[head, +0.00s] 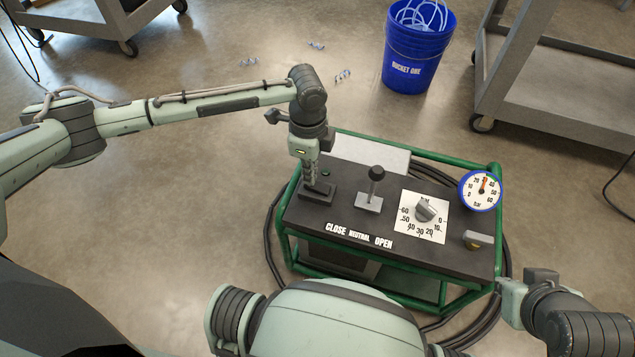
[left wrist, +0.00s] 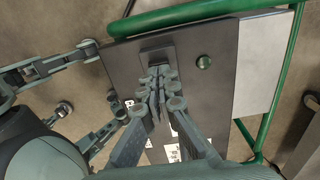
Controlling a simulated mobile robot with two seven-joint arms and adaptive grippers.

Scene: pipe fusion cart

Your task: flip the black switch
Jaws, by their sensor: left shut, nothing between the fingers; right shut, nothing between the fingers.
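The black switch (head: 327,195) is a low dark block at the left end of the cart's dark top panel. It also shows in the left wrist view (left wrist: 156,42), partly hidden behind my fingers. My left gripper (head: 313,184) points down over it, shut and empty. In the left wrist view the fingertips (left wrist: 159,76) overlap the block's near edge; I cannot tell whether they touch it. My right gripper (head: 506,292) is shut and empty beside the cart's front right corner; its fingers are hard to make out.
On the panel are a black-knobbed lever (head: 376,173), a grey dial (head: 426,209), a blue-rimmed gauge (head: 481,190) and a small green button (left wrist: 204,62). A green tube frame (head: 281,240) surrounds the cart. A blue bucket (head: 413,50) stands behind on open floor.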

